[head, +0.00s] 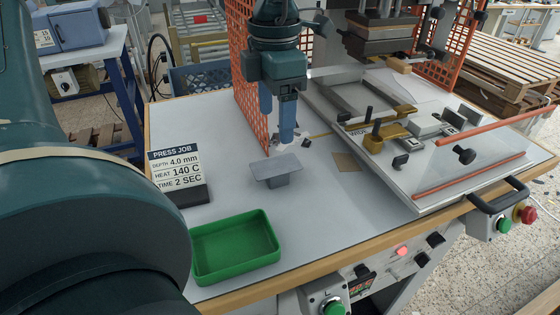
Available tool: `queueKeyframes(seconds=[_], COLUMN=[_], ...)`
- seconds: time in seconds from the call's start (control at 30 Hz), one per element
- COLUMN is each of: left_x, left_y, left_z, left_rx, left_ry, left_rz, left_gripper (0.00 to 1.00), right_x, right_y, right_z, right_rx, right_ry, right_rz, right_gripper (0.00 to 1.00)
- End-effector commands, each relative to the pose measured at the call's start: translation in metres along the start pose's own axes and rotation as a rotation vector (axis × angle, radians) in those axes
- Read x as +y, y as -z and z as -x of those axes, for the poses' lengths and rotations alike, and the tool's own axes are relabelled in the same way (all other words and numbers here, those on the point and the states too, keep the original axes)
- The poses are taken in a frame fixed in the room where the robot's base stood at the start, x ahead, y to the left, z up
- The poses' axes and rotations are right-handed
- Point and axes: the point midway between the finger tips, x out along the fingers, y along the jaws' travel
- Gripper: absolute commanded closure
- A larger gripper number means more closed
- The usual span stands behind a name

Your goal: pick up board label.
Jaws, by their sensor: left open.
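A small grey plate (277,165) rests flat on top of a short block (277,180) near the middle of the table; a board label could be this plate, but I cannot tell for sure. A flat tan square (347,162) lies on the table to its right. My left gripper (277,130) points down above and just behind the grey plate, apart from it. Its two blue fingers are open, with nothing seen between them. My right gripper is not in view.
A green tray (212,277) stands empty at the front, beside a press job sign (180,195). The press bed (425,185) with brass and black clamps takes up the right side. An orange mesh guard (250,95) stands close behind my left gripper. Small dark bits (306,143) lie near it.

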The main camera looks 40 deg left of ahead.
Motion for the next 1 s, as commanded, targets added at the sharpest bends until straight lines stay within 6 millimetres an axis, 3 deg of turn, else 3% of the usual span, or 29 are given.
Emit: queueKeyframes(seconds=[0.1,0.37,0.63,1.0], left_x=[0.000,0.001,0.003,0.003], left_y=[0.001,0.000,0.001,0.000], left_z=[-0.021,-0.041,-0.080,-0.088], left_rx=[0.003,0.001,0.002,-0.002], left_ry=[0.003,0.003,0.005,0.002], left_rz=[-0.001,0.001,0.001,0.002], left_gripper=[0.29,0.29,0.29,0.32], right_x=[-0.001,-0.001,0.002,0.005], right_y=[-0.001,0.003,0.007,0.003], right_z=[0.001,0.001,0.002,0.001], right_rx=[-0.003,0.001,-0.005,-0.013], right_ry=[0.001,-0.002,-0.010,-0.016], right_rz=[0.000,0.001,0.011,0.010], right_gripper=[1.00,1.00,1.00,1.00])
